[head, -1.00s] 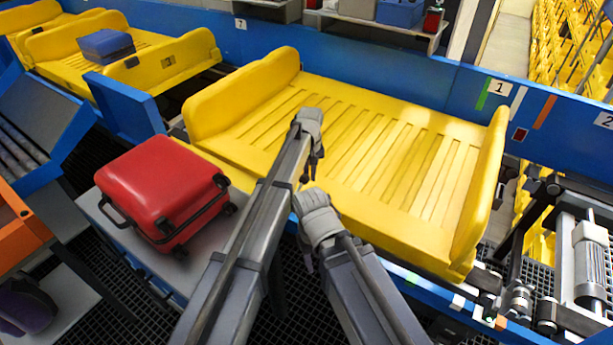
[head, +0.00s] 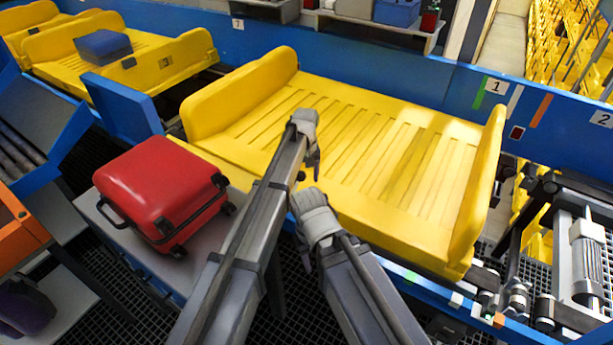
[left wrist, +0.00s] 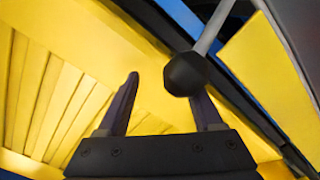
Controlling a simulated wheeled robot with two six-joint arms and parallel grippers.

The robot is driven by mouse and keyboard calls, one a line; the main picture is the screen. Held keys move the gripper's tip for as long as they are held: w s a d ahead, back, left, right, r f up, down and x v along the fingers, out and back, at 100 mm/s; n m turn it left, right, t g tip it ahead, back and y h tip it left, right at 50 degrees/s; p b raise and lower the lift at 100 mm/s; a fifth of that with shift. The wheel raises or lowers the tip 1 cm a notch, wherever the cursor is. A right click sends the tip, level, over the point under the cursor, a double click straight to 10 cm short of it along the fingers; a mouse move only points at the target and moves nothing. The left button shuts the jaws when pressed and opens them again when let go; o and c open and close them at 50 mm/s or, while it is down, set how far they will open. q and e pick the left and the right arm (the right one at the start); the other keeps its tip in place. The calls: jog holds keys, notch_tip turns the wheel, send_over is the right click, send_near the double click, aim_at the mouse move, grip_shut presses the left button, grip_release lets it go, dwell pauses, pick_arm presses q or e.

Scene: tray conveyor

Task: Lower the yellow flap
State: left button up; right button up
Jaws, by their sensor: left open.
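The large yellow tray (head: 400,220) with a slotted floor fills the middle of the head view. It has a raised yellow panel at its left end (head: 240,95) and another at its right end (head: 478,190); I cannot tell which yellow part is the flap. My left gripper (head: 313,172) points down over the tray's near side. In the left wrist view its two dark fingers (left wrist: 168,95) are apart. A black ball knob on a grey rod (left wrist: 185,74) shows between them, not visibly gripped. My right wrist is beside it; its fingers are mostly hidden.
A red suitcase (head: 160,190) lies on a grey stand left of my arms. Another yellow tray (head: 165,65) with a blue case (head: 104,45) is at upper left. A blue rail (head: 400,70) runs behind. Rollers and a motor (head: 588,262) stand at right.

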pick_arm(q)
jog(key=shift+s+d, duration=0.15)
jog(key=shift+s, duration=0.2)
jog(key=shift+r, duration=0.15)
notch_tip(320, 180, up, 8)
jog(key=p, duration=0.7)
jog(key=shift+w+f+p, duration=0.25)
jog(key=shift+w+p, duration=0.05)
jog(key=shift+p, duration=0.05)
